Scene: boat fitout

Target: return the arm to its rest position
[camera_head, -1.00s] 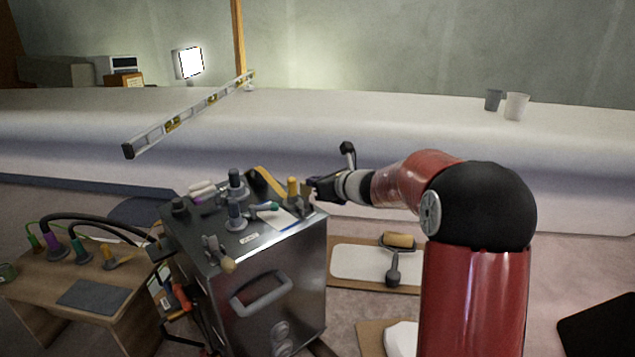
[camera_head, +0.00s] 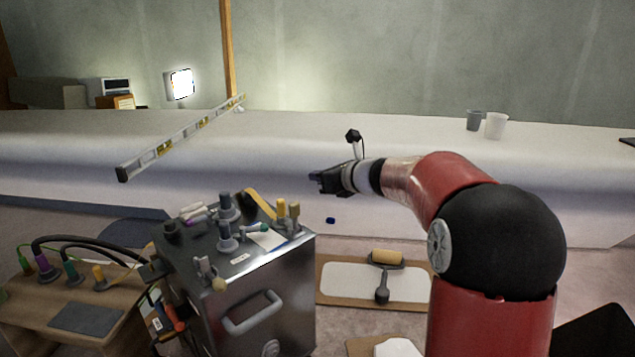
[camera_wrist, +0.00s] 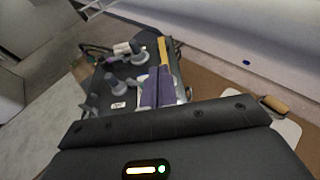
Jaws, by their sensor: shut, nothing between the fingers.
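My arm (camera_head: 445,185) reaches in from the right in the head view, bent at the elbow, with its forearm pointing left. My gripper (camera_head: 314,178) is shut and empty. It is in the air, above and to the right of the metal cabinet (camera_head: 270,290), and apart from it. In the wrist view the dark gripper fingers (camera_wrist: 158,92) stand close together, in front of the cabinet top.
A roller (camera_head: 386,258) lies on a board at right. A small blue item (camera_head: 330,220) shows below my gripper. A spirit level (camera_head: 180,140) lies on the long white surface.

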